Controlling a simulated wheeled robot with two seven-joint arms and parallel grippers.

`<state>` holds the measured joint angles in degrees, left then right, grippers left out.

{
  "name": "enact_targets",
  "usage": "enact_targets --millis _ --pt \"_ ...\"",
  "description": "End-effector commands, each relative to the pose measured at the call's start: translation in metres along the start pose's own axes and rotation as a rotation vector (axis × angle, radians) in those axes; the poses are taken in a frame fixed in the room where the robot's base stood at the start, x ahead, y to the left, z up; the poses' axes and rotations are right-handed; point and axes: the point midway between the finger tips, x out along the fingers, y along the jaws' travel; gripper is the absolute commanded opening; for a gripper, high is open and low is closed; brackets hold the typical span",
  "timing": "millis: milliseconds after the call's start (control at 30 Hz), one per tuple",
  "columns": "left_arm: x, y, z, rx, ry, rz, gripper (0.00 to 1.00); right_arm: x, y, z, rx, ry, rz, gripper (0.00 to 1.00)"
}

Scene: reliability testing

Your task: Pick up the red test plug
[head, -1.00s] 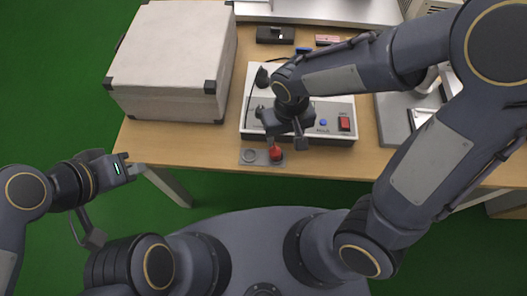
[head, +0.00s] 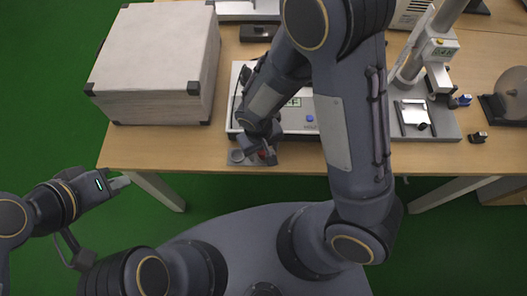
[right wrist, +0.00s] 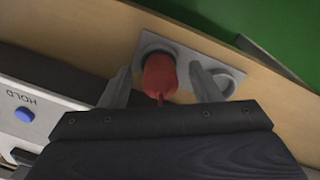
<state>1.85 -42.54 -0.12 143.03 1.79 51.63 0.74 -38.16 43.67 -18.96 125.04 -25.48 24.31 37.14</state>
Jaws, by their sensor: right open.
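The red test plug (right wrist: 160,76) stands in one hole of a small grey holder plate (right wrist: 196,57) at the table's front edge. In the head view only a bit of the red plug (head: 263,154) shows beneath my right gripper (head: 262,150). In the right wrist view my right gripper (right wrist: 162,88) is open, with one finger on each side of the plug and a visible gap to each. The holder's other round recess is empty. My left gripper (head: 122,183) is off the table at the left; its fingers are too small to judge.
A grey test instrument (head: 300,118) with a blue HOLD button stands just behind the holder, partly hidden by my right arm. A large white case (head: 155,65) sits at the left. A stand with a grey base (head: 448,125) is at the right.

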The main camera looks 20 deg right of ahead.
Motion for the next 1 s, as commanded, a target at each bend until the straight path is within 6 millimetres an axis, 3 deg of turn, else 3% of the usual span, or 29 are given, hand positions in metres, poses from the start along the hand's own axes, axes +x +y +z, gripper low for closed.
enact_targets --millis 100,500,767,1000 --pt "0.000 0.000 0.000 0.000 0.000 0.000 0.00 0.000 0.000 0.000 0.000 0.000 0.000 0.57" --pt "0.000 0.000 0.000 0.000 0.000 0.000 0.00 -0.001 0.000 0.000 0.000 0.000 0.000 0.07" --pt "0.000 0.000 0.000 0.000 0.000 0.000 0.00 -0.003 0.000 0.000 0.000 0.001 -0.001 0.07" --pt "-0.003 0.001 -0.001 0.000 0.000 0.000 0.00 -0.027 0.001 -0.002 0.002 0.006 -0.004 0.07"
